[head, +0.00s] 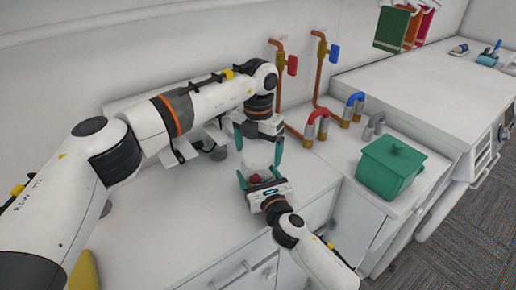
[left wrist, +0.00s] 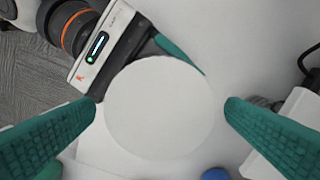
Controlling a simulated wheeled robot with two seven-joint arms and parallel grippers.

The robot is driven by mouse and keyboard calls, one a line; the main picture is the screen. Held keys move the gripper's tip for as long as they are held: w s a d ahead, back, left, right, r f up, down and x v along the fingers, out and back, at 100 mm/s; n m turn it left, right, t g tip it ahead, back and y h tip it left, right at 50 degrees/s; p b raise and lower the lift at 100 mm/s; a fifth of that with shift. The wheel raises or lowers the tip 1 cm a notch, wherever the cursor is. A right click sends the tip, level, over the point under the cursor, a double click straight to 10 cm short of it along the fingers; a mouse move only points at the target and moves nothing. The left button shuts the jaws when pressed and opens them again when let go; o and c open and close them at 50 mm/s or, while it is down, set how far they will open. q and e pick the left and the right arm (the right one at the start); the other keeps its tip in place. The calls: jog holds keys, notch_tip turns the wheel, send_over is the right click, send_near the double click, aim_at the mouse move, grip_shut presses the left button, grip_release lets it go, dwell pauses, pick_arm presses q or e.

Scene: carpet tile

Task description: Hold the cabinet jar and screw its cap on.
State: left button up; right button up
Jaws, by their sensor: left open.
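A white round cap (left wrist: 160,108) fills the middle of the left wrist view, seen from above. In the head view a pale, white jar-like shape (head: 258,154) stands below my left gripper (head: 258,148). Its cap and body are hard to tell apart there. My left gripper, also in the left wrist view (left wrist: 163,112), is open, its green fingers on either side of the cap with gaps. My right gripper (head: 257,176) comes in low from the front, its green fingers on either side of the jar's lower part. Whether they touch it is hidden.
A teal lidded box (head: 391,166) stands on the counter at right. Copper pipes with red (head: 292,65) and blue (head: 335,53) valve handles rise at the back wall. Red and blue pipe bends (head: 318,117) stand right of the grippers.

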pick_arm(q)
notch_tip(320, 180, up, 12)
dwell(0.5)
pick_arm(e)
jog(key=o, duration=1.9)
jog(key=shift+s, duration=0.1)
pick_arm(q)
jog(key=shift+f+b, duration=0.35)
pick_arm(e)
jog(key=v, duration=1.1)
jog(key=shift+s+d, duration=0.25)
jog(key=shift+s, duration=0.1)
jog(key=shift+s+f, duration=0.1)
